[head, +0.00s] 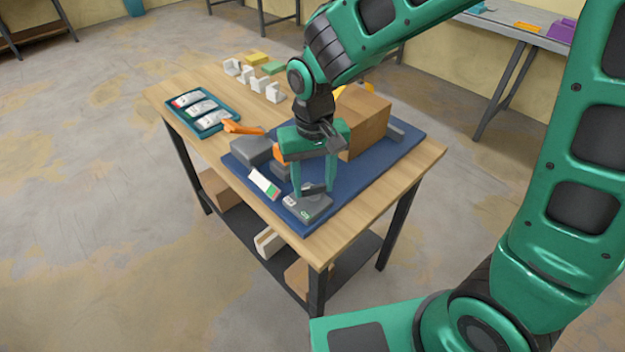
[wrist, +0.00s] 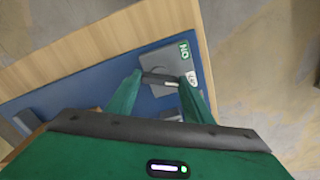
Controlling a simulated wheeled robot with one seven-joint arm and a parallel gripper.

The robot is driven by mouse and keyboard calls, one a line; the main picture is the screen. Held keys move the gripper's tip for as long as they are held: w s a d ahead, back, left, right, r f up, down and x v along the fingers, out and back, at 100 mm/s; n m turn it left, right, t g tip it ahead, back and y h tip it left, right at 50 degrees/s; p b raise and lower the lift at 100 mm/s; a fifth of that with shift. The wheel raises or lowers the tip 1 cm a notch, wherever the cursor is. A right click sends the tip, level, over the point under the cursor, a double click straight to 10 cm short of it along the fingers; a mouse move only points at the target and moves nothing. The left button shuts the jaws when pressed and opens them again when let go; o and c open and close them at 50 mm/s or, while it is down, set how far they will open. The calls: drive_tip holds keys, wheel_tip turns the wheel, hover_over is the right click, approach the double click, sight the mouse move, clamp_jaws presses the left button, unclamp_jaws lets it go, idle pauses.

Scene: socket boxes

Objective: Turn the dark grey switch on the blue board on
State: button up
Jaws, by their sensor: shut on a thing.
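The dark grey switch (head: 317,207) is a flat box at the near corner of the blue board (head: 362,178). It also shows in the wrist view (wrist: 157,60), with a green ON label (wrist: 184,50) and a white label (wrist: 191,78) on its face. My gripper (head: 314,187) points down over it, one finger on each side of the dark lever (wrist: 160,79), and is shut on that lever. The fingers hide part of the lever, and I cannot tell which label it points to.
A grey box (head: 249,151) with an orange lever (head: 243,128) stands on the board's left part. A large brown box (head: 370,122) stands behind my gripper. A white, red and green card (head: 264,184) lies near the front edge. A teal tray (head: 184,128) holds several parts.

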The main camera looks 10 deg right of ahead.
drive_tip(key=n, duration=1.1)
drive_tip(key=shift+w+d, duration=0.1)
drive_tip(key=shift+n, duration=0.3)
idle(0.4)
drive_tip(key=o, duration=1.1)
drive_tip(key=shift+c, duration=0.2)
wheel_tip(320, 180, up, 11)
drive_tip(key=shift+f, duration=0.15)
